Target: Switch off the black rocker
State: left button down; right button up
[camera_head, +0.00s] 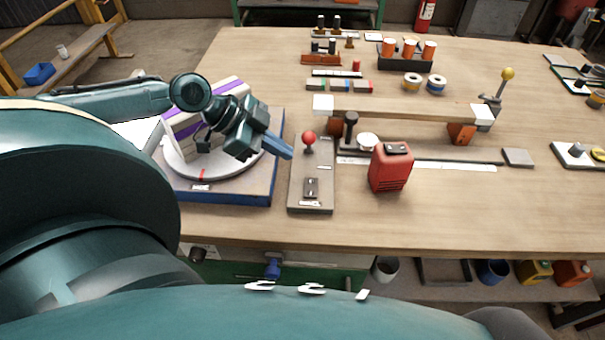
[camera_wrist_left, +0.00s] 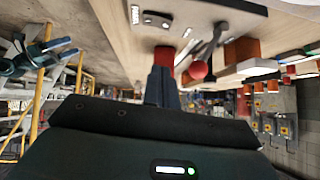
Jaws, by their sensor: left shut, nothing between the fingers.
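The black rocker (camera_head: 311,187) sits near the front end of a grey panel (camera_head: 311,166), with a white label below it. A lever with a red ball (camera_head: 309,137) stands towards the panel's far end. My left gripper (camera_head: 288,152) is shut and empty, above the panel's left edge and apart from the rocker, on the far side of it. In the left wrist view my shut fingers (camera_wrist_left: 162,85) show, with the red ball (camera_wrist_left: 198,70) beside them and the rocker (camera_wrist_left: 157,19) near the top. Which way the rocker is tipped is too small to tell. My right gripper is out of view.
A round turntable (camera_head: 230,168) on a blue-edged base lies under my left arm. A red box (camera_head: 390,168) with a dark top stands right of the panel. A raised wooden bar (camera_head: 400,110) lies behind. The front right of the table is clear.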

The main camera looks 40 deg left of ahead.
aim_at(314, 182)
pick_arm(q)
jog(key=b+x, duration=0.3)
jog(key=shift+w+d+f, duration=0.1)
jog(key=shift+w+f, duration=0.05)
jog(key=shift+f, duration=0.15)
jog(key=shift+w+d+f, duration=0.2)
jog(key=shift+d+f, duration=0.05)
jog(key=f, duration=0.2)
jog(key=w+f, duration=0.1)
jog(key=shift+d+f, duration=0.4)
jog(key=shift+f+b, duration=0.3)
jog(key=shift+f, duration=0.4)
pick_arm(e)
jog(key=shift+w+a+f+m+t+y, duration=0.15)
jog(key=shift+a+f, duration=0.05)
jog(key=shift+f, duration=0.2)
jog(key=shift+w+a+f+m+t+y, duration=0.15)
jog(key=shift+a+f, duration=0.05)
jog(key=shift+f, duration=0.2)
pick_arm(q)
jog(key=shift+w+a, duration=0.1)
jog(key=shift+f, duration=0.2)
